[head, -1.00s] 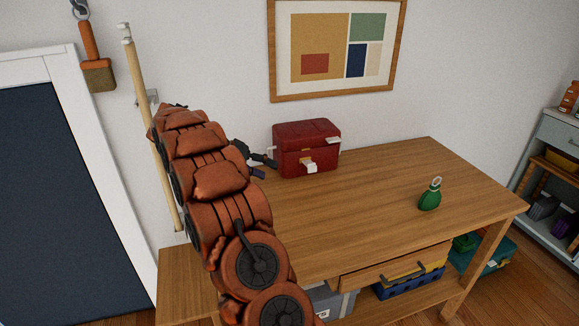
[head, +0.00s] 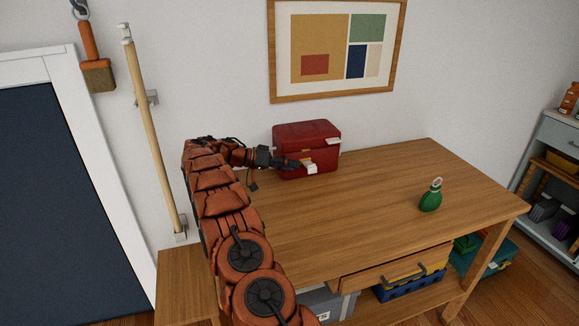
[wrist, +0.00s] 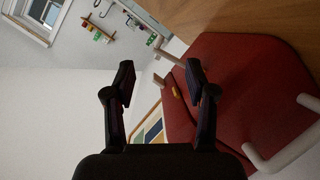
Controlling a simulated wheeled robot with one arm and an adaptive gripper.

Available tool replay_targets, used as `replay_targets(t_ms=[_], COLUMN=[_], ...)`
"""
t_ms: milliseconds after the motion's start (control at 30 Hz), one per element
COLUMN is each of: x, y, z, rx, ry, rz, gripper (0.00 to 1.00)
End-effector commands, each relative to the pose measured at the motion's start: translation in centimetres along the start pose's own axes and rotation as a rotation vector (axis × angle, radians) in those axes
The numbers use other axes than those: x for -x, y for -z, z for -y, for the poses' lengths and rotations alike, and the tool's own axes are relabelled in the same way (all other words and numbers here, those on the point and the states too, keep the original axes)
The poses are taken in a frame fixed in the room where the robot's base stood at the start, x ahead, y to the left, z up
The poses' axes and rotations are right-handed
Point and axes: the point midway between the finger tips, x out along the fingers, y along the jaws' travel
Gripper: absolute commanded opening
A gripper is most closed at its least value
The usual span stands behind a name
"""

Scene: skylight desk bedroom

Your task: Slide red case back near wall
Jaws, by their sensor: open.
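The red case (head: 306,132) stands upright and closed at the back of the wooden desk (head: 390,190), close to the wall. It has pale fittings on its front and right side. My gripper (head: 295,163) is at the lower left of the case's front, covering a small part of it. In the wrist view my gripper (wrist: 160,73) is open, with nothing between the fingers. The red case (wrist: 235,85) fills the right side there, and the right finger overlaps it. I cannot tell whether that finger touches it.
A green flask-like object (head: 430,197) with a ring on top stands on the desk's right part. The desk between it and the case is clear. A framed picture (head: 336,48) hangs above the case. A wooden pole (head: 153,130) stands by the wall at left.

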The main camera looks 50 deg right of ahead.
Motion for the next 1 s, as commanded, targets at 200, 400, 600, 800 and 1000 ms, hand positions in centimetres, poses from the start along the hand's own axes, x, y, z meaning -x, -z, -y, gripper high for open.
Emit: replay_targets(t_ms=[200,400,600,800,1000], x=[-0.3,-2.5,-5.3,-7.2,-7.8], y=[0.1,0.1,0.1,0.1,0.0], z=[0.0,-0.1,-0.1,-0.1,0.0], rx=[0.001,0.000,0.002,0.000,0.000], ry=[0.000,0.002,0.000,0.001,0.001], rz=[0.001,0.003,0.002,0.002,0.000], gripper=[0.56,0.56,0.56,0.56,0.56])
